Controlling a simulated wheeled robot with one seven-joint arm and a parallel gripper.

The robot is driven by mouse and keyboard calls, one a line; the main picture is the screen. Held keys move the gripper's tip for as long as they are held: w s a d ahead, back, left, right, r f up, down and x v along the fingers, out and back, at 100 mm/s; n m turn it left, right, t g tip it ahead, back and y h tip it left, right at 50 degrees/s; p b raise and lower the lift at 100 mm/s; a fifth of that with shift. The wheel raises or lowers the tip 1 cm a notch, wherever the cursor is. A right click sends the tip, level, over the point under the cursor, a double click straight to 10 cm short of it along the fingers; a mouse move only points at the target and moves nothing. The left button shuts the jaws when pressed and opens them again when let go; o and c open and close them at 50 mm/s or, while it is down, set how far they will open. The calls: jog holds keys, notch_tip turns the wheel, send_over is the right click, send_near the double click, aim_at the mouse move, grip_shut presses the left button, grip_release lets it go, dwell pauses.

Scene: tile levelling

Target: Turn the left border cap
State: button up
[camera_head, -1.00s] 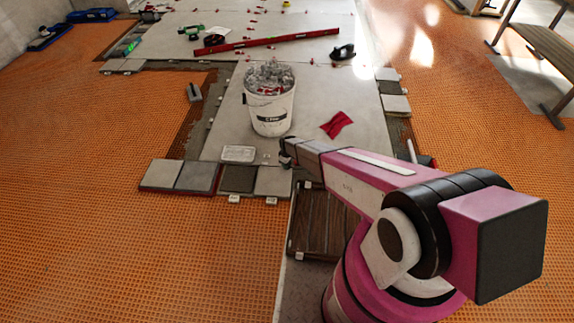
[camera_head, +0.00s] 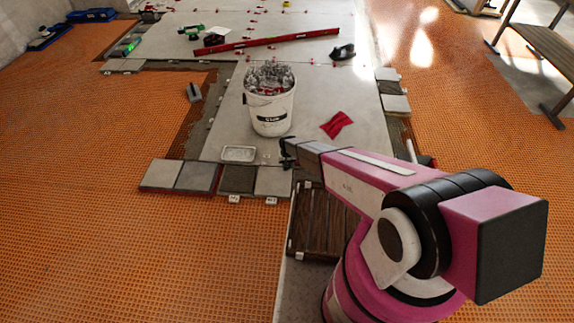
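My gripper (camera_head: 286,152) is at the end of my pink and white arm, at the near edge of the large pale tile. It is small and dark here, and its fingers cannot be told apart. A row of small border tiles (camera_head: 198,176) runs to its left along the near edge, in light and dark grey. White clip tabs (camera_head: 234,199) show at the front of this row. I cannot make out a left border cap; it may be too small or hidden behind my gripper. Small red caps (camera_head: 251,39) stand on seams farther back.
A white bucket (camera_head: 270,115) full of clear clips stands just behind my gripper. A white tray (camera_head: 239,154) lies to the left, a red cloth (camera_head: 337,124) to the right. A brown slatted crate (camera_head: 318,232) is below my arm. Orange matting (camera_head: 110,245) is clear at left.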

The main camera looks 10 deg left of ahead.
jog(key=shift+m, duration=1)
jog(key=o, duration=0.9)
jog(key=shift+o, duration=0.2)
jog(key=shift+r, duration=0.15)
notch_tip(320, 180, up, 11)
jog(key=shift+f, duration=0.2)
